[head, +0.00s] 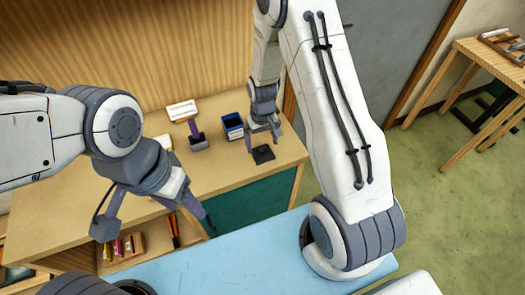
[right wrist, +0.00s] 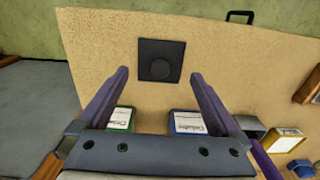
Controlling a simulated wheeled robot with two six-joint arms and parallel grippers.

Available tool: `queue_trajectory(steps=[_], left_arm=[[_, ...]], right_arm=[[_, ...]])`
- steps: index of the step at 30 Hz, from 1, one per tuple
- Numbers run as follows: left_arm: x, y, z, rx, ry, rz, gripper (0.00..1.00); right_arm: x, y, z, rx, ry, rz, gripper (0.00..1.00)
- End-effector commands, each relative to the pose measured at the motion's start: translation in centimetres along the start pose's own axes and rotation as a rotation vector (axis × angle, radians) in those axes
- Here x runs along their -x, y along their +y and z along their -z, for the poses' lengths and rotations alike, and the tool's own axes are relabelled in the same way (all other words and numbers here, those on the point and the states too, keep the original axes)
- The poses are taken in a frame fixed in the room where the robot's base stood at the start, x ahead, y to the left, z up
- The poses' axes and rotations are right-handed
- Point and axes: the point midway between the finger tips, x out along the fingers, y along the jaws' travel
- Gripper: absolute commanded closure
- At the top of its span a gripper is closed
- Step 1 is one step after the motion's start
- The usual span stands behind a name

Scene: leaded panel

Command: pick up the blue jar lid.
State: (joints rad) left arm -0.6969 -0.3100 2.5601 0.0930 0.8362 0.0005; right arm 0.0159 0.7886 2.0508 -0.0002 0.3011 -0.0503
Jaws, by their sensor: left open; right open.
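I cannot clearly make out a blue jar lid in either view. A small blue object (right wrist: 302,168) is partly visible at the lower right of the right wrist view, too cut off to identify. A black square pad (head: 263,155) lies on the wooden counter; in the right wrist view the pad (right wrist: 145,45) bears a dark round disc (right wrist: 160,69). My right gripper (head: 264,138) is open above the counter near the pad. Its fingers (right wrist: 159,75) are apart and empty, with the disc between the tips in the picture. My left gripper (head: 200,212) is open at the counter's front edge.
A blue box (head: 232,125) stands close behind my right gripper. A green-edged labelled box (right wrist: 122,118) stands beside it in the wrist view. A light-blue surface (head: 230,262) lies in front.

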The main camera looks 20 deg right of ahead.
Motion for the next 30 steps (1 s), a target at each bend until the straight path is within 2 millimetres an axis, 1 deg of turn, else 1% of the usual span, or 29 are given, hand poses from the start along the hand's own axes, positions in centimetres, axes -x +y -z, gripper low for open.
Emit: queue_trajectory(steps=[1, 3, 6, 8, 12, 17, 20, 21, 22, 23, 30], left_arm=[[0.9, 0.1, 0.1, -0.001, 0.000, 0.000, 0.43], [1.4, 0.1, 0.1, -0.002, 0.000, 0.000, 0.43], [1.6, 0.1, 0.1, -0.003, 0.000, 0.000, 0.43], [1.7, 0.1, 0.1, -0.003, 0.000, 0.000, 0.43], [1.7, 0.1, 0.1, -0.003, 0.000, 0.000, 0.43], [1.7, 0.1, 0.1, -0.003, 0.000, 0.000, 0.43], [1.7, 0.1, 0.1, -0.003, 0.000, 0.000, 0.43], [1.7, 0.1, 0.1, -0.003, 0.000, 0.000, 0.43], [1.7, 0.1, 0.1, -0.003, 0.000, 0.000, 0.43], [1.7, 0.1, 0.1, -0.003, 0.000, 0.000, 0.43], [1.6, 0.1, 0.1, -0.003, 0.000, 0.000, 0.43]], right_arm=[[-0.4, 0.0, -0.2, 0.000, -0.006, 0.000, 0.00], [-1.3, 0.0, -0.4, 0.000, -0.007, 0.000, 0.00], [-2.6, 0.0, -0.2, 0.000, -0.004, 0.000, 0.00], [-3.1, 0.0, -0.2, 0.000, -0.003, 0.000, 0.00], [-3.6, 0.0, -0.2, 0.000, -0.001, 0.000, 0.00], [-3.6, 0.0, -0.2, 0.000, -0.001, 0.000, 0.00], [-3.6, 0.0, -0.2, 0.000, -0.001, 0.000, 0.34], [-3.6, 0.0, -0.2, 0.000, -0.001, 0.000, 0.50], [-3.5, 0.0, -0.2, 0.000, -0.001, 0.000, 0.61], [-3.5, 0.0, -0.2, 0.000, -0.001, 0.000, 0.68], [-3.5, 0.0, -0.2, 0.000, -0.001, 0.000, 0.68]])
